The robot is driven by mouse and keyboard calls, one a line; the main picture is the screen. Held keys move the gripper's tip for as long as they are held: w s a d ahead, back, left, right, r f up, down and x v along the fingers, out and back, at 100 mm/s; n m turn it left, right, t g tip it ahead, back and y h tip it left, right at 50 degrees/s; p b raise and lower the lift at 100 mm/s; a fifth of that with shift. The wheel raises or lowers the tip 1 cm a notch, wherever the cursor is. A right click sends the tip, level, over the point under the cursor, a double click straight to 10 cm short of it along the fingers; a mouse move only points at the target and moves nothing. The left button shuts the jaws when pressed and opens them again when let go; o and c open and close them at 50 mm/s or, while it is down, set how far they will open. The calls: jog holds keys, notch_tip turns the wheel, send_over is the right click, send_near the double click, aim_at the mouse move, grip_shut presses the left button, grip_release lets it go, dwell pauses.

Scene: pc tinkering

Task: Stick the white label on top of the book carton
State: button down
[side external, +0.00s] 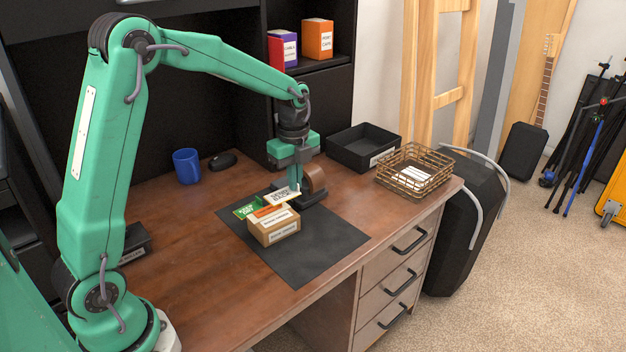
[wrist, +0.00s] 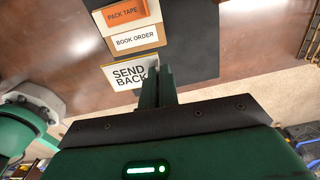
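The white label (wrist: 125,73), printed SEND BACK, is pinched at one edge in my gripper (wrist: 156,76). In the side view the label (side external: 282,197) is held tilted in the air by my gripper (side external: 295,197). The tan book carton (side external: 259,233) sits on the dark mat, just below and in front of the label in that view. In the wrist view the carton (wrist: 106,22) shows an orange PACK TAPE label and a white BOOK ORDER label. The gap between the held label and the carton is hard to judge.
A green card (side external: 244,211) lies beside the carton on the mat (side external: 300,258). A tape dispenser (side external: 315,183) stands close behind my gripper. A black tray (side external: 352,151) and wire basket (side external: 394,184) are at right, a blue mug (side external: 187,166) at left. The front mat is clear.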

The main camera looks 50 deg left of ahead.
aim_at(289, 214)
jog(key=shift+s+a+r, duration=0.1)
jog(key=shift+a+r, duration=0.35)
jog(key=shift+a, duration=0.15)
jog(key=shift+s+a+r, duration=0.1)
jog(key=shift+a+r, duration=0.3)
jog(key=shift+a, duration=0.2)
jog(key=shift+f, duration=0.15)
jog(key=shift+f, duration=4.45)
jog(key=shift+f, duration=0.55)
jog(key=c, duration=1.6)
grip_release()
jog(key=shift+r, duration=0.2)
